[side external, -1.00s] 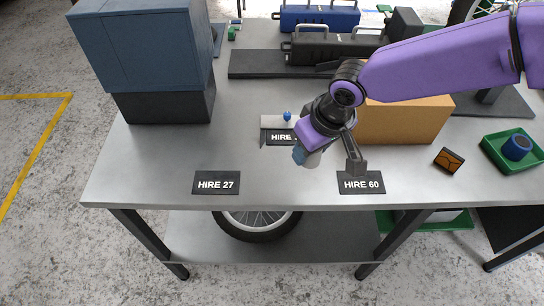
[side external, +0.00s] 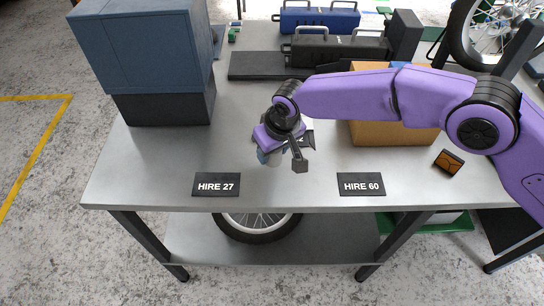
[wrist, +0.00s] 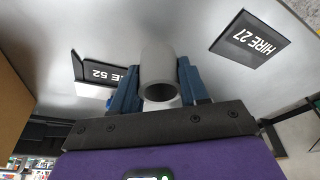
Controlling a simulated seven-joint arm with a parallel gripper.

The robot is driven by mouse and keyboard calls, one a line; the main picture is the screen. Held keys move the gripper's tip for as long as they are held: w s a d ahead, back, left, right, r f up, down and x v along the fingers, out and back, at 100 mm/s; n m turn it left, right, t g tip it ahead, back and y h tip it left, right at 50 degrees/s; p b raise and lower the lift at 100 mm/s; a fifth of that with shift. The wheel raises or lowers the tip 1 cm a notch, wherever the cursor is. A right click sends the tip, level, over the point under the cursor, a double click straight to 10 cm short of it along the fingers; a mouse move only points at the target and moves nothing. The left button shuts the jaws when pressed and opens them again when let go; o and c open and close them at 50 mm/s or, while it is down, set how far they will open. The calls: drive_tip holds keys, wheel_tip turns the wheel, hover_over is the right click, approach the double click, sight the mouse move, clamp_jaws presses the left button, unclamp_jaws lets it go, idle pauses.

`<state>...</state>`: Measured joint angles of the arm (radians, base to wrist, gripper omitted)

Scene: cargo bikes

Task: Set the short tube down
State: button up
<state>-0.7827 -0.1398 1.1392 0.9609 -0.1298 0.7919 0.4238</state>
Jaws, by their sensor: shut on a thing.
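A short grey tube (wrist: 158,68) is held between the blue fingers of my gripper (wrist: 158,88) in the wrist view, with its open end facing the camera. In the side view my gripper (side external: 270,157) is over the front middle of the metal table, right of and behind the HIRE 27 plate (side external: 216,184). Only a little of the tube shows there, beside the fingers. I cannot tell whether its lower end touches the table. The HIRE 27 plate also shows in the wrist view (wrist: 262,40), apart from the tube.
The HIRE 60 plate (side external: 361,184) lies at the front right. The HIRE 52 plate (wrist: 124,76) is close to my gripper and mostly hidden in the side view. A cardboard box (side external: 385,135) and a blue-black case (side external: 150,60) stand behind. The table around HIRE 27 is clear.

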sight(272, 159)
drive_tip(key=shift+w+a+f, duration=0.1)
drive_tip(key=shift+a+f, duration=0.05)
drive_tip(key=shift+f, duration=1.5)
drive_tip(key=shift+f, duration=0.15)
drive_tip(key=o, duration=1.2)
drive_tip(key=v, duration=1.2)
